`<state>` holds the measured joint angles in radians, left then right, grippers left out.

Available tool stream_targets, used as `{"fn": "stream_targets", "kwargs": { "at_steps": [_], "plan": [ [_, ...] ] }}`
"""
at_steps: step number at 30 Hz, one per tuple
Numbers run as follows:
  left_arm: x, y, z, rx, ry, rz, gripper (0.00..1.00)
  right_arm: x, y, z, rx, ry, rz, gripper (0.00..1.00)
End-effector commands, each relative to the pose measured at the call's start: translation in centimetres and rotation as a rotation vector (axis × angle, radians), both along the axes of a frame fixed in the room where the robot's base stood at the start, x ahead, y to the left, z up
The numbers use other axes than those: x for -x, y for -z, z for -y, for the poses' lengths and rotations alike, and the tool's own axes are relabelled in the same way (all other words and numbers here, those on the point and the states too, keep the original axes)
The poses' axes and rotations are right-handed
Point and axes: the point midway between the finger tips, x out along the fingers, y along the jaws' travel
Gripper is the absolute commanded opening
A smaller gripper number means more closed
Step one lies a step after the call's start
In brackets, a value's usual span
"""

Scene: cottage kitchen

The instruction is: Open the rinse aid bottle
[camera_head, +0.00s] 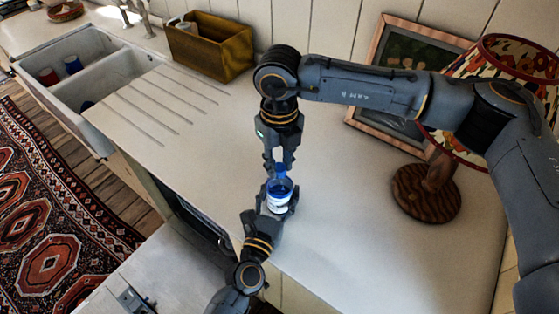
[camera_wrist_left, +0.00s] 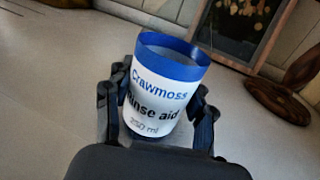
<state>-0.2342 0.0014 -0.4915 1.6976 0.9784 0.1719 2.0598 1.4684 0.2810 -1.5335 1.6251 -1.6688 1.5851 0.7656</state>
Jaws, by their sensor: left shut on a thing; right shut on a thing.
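The rinse aid bottle (camera_head: 278,201) is white with a blue upper band and stands upright near the counter's front edge. In the left wrist view, the bottle (camera_wrist_left: 158,92) fills the space between my left fingers, its label facing the camera; its blue-rimmed top looks open, with no cap on it. My left gripper (camera_head: 277,208) is shut around the bottle's sides. My right gripper (camera_head: 279,160) points down directly above the bottle, shut on a small white and blue piece that looks like the cap. The gap between cap and bottle is hard to judge in the head view.
A lamp (camera_head: 427,192) and a leaning framed picture (camera_head: 362,122) stand to the right. A wooden box (camera_head: 212,50) stands at the back, beside the draining grooves and a double sink (camera_head: 75,80). The counter (camera_head: 345,245) around the bottle is clear.

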Motion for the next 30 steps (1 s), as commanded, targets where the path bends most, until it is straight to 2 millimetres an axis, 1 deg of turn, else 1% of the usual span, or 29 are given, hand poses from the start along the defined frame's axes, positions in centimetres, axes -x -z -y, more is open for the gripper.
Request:
{"fn": "stream_targets", "kwargs": {
  "at_steps": [3,30],
  "plan": [
    [0.03,0.08,0.01,-0.001,0.001,-0.002,0.00,0.01,-0.03,-0.02,0.000,-0.250,0.000,0.00],
    [0.03,0.07,0.01,-0.001,0.001,-0.002,0.00,0.06,-0.15,0.03,0.000,-2.194,0.001,0.00]
  ]
}}
